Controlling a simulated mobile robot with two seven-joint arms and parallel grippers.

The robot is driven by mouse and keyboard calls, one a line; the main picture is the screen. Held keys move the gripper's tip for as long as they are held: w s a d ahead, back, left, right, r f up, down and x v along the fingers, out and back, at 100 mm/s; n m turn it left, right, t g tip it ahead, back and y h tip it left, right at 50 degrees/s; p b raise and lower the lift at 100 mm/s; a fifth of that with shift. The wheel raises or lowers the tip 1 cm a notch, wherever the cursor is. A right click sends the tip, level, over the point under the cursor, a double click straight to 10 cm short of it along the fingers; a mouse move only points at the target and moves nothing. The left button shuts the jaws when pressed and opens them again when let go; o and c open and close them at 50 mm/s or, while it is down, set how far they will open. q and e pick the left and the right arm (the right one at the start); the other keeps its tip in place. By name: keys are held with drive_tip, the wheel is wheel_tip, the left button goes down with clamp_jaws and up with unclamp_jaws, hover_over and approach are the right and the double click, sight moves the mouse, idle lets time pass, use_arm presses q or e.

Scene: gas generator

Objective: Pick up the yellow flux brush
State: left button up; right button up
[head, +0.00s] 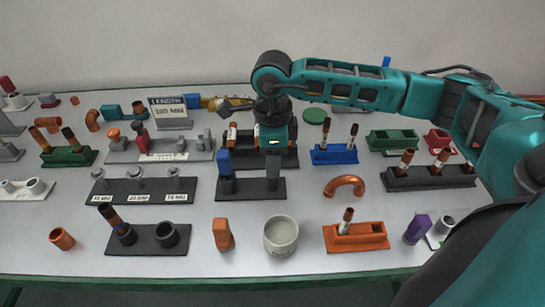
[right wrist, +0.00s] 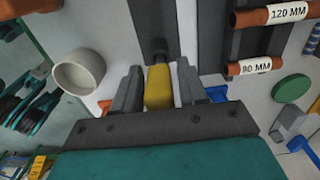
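The yellow flux brush (right wrist: 158,88) shows between the two fingers of my right gripper (right wrist: 158,95) in the right wrist view. In the head view my right gripper (head: 273,146) points down above the right end of a dark holder (head: 252,190). A dark stem runs down from it to the holder; whether the brush still sits in its socket I cannot tell. A blue-handled brush (head: 225,162) stands upright at the holder's left end. My left gripper is not in view.
A grey cup (head: 281,236) stands in front of the holder. An orange arch (head: 345,186) and a blue rack (head: 334,154) are to the right. A rack of labelled copper pipes (right wrist: 270,14) lies just behind. The table is crowded, with narrow clear gaps.

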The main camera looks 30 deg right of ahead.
drive_tip(key=c, duration=0.6)
wheel_tip(320, 180, up, 20)
drive_tip(key=p, duration=0.1)
idle(0.4)
